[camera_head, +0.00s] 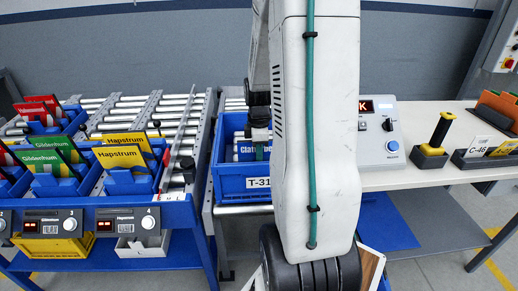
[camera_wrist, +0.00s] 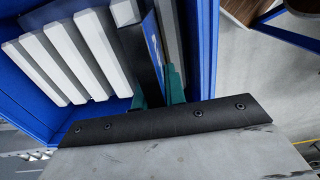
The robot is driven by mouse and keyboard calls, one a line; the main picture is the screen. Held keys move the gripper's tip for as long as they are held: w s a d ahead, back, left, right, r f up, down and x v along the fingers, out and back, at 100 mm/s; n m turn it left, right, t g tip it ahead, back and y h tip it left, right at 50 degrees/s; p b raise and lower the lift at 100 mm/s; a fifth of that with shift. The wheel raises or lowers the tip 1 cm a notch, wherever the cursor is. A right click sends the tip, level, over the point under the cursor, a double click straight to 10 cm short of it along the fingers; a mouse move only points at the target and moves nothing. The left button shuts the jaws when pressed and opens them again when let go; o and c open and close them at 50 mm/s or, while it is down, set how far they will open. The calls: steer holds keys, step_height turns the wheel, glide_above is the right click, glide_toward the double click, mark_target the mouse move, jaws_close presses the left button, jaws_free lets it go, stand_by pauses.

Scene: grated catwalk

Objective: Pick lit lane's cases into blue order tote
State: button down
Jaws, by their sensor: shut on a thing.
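The blue order tote (camera_head: 230,187), labelled T-31, stands at the middle of the head view. Its blue wall (camera_wrist: 35,125) also shows in the wrist view. My gripper (camera_head: 258,135) reaches down into it. In the wrist view its teal fingers (camera_wrist: 158,88) are shut on a dark case with a blue face (camera_wrist: 152,38) and white lettering. White slabs (camera_wrist: 62,55) stand side by side next to it in the tote. My arm hides part of the tote.
Red cases (camera_head: 40,106) stand farther back left. Lane panels with red displays (camera_head: 128,220) line the rack front. A control box (camera_head: 381,130), a yellow-handled tool (camera_head: 437,132) and a C-46 holder (camera_head: 476,152) sit on the right bench. White bench surface lies between them.

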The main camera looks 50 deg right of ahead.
steer(key=shift+f, duration=0.7)
steer(key=c, duration=1)
jaws_free()
steer(key=shift+o, duration=0.2)
steer(key=shift+r, duration=4)
